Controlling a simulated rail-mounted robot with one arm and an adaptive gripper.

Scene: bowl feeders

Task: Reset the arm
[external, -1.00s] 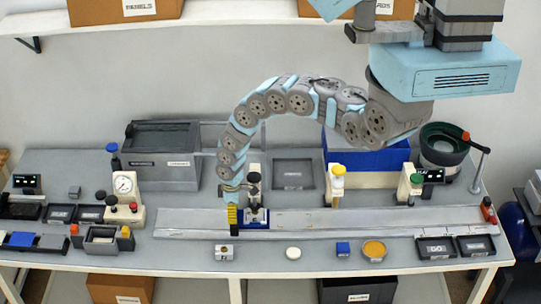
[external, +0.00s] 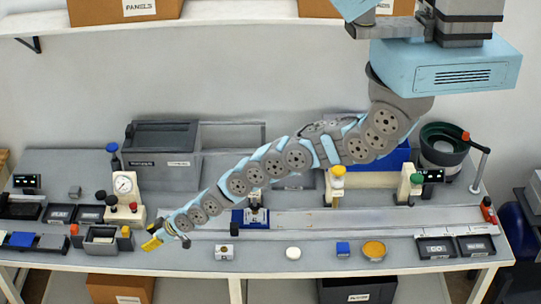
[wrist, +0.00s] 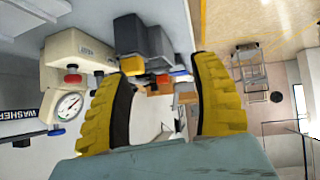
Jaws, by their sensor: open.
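My gripper (external: 160,238) hangs at the end of my outstretched arm, in the front left part of the bench in the external view. In the wrist view my gripper (wrist: 162,100) shows two yellow ribbed fingers spread apart, with nothing between them. It is close to the gauge station (external: 128,190), just right of and in front of it.
A blue fixture (external: 250,219) stands on the long grey track (external: 320,222). The front middle is mostly clear.

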